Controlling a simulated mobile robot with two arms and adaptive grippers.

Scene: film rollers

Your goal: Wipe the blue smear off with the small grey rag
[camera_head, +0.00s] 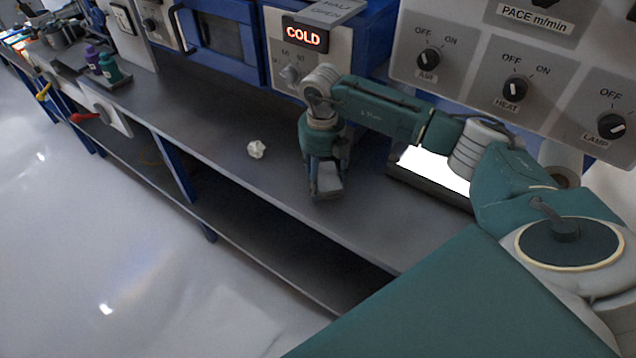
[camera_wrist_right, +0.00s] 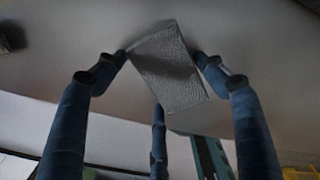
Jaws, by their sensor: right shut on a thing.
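My right gripper (camera_head: 325,180) points down over the grey bench top (camera_head: 220,130), close to its surface. It is shut on the small grey rag (camera_head: 329,181). In the right wrist view the rag (camera_wrist_right: 172,75) is a textured grey rectangle held between the fingertips, with the bench surface close behind it. Whether the rag touches the bench is hard to tell. I see no blue smear in either view; the gripper and rag hide part of the bench. My left gripper is not in view.
A crumpled white ball (camera_head: 256,150) lies left of the gripper. A lit white panel (camera_head: 435,172) lies to the right. A blue unit with a COLD display (camera_head: 304,36) and a knob panel (camera_head: 480,75) stand behind. Purple and teal bottles (camera_head: 109,68) stand far left.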

